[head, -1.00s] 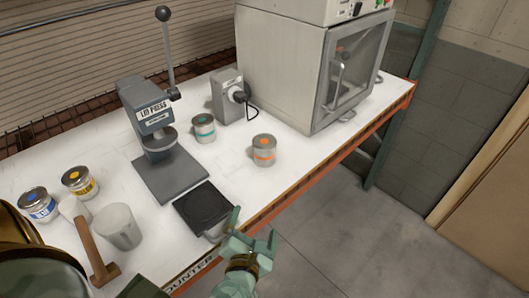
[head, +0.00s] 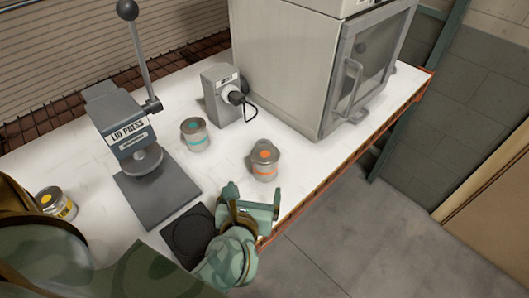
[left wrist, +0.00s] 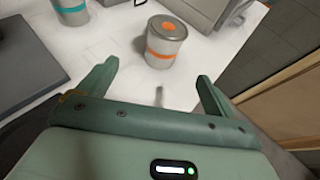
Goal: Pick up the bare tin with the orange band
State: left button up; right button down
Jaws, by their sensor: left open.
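The bare tin with the orange band (head: 264,161) stands upright on the white counter, with an orange dot on its lid. In the left wrist view the tin (left wrist: 166,42) is ahead of the fingers, between their lines and apart from them. My left gripper (head: 255,200) is open and empty, just in front of the tin near the counter's front edge. Its two fingers (left wrist: 157,90) show spread in the left wrist view. My right gripper is not in view.
A tin with a teal band (head: 194,135) stands left of the orange one. The lid press (head: 125,140), a dark square pad (head: 188,236) and a grey cabinet (head: 290,70) are nearby. A yellow-banded tin (head: 57,203) is far left. The counter between the tins is clear.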

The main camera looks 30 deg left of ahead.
aim_at(261, 169)
pick_arm(q)
jog(key=x, duration=0.5)
jog(key=shift+w, duration=0.2)
jog(key=x, duration=0.4)
jog(key=shift+w+a+f+b, duration=0.1)
jog(key=shift+w+b, duration=0.1)
jog(key=shift+b, duration=0.15)
jog(key=shift+w, duration=0.15)
jog(key=shift+w+f, duration=0.1)
jog(key=shift+w, duration=0.3)
jog(key=x, duration=0.4)
jog(key=shift+b, duration=0.3)
jog(key=shift+w, duration=0.2)
jog(key=c, duration=1.2)
jog(key=shift+c, duration=0.6)
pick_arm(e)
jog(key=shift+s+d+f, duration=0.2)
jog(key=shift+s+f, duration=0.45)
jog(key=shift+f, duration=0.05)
